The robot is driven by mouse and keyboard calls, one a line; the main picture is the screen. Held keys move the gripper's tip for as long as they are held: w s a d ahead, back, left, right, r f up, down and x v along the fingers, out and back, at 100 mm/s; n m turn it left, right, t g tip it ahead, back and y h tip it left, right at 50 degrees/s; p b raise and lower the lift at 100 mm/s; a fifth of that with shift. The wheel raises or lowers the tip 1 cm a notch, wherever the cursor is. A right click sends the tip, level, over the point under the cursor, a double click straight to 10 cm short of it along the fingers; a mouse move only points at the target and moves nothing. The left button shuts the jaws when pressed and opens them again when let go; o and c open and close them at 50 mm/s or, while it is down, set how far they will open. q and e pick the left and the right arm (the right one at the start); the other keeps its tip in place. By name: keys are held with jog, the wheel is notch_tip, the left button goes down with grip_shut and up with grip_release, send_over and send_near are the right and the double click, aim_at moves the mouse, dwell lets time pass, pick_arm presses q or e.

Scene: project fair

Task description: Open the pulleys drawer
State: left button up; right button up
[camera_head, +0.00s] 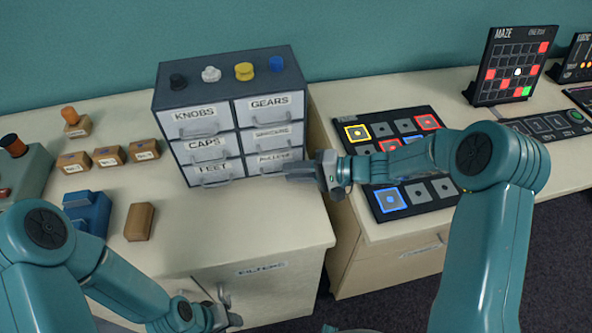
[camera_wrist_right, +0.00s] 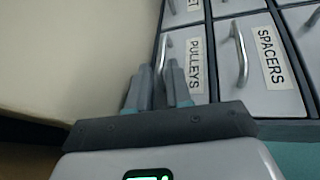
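The pulleys drawer (camera_head: 280,161) is the bottom right drawer of a grey cabinet (camera_head: 228,97) and sits flush with its neighbours. In the right wrist view the PULLEYS label (camera_wrist_right: 195,65) and the drawer's metal handle (camera_wrist_right: 164,50) show clearly. My right gripper (camera_head: 290,174) is in front of this drawer, covering part of its lower front. In the wrist view its fingers (camera_wrist_right: 159,85) are apart, with the handle's end lined up between the tips; contact cannot be told. My left gripper (camera_head: 232,303) is open and empty, low at the front of the table.
The spacers drawer (camera_wrist_right: 262,65) is directly above the pulleys drawer. Several knobs stand on the cabinet top. Small brown boxes (camera_head: 107,156) and a blue block (camera_head: 88,212) lie to the left. A black button panel (camera_head: 420,192) lies right, under my right arm. The tabletop before the cabinet is clear.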

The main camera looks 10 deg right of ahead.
jog(key=shift+w, duration=0.1)
jog(key=shift+a, duration=0.1)
grip_shut()
jog(key=shift+f, duration=0.1)
dwell(1.1)
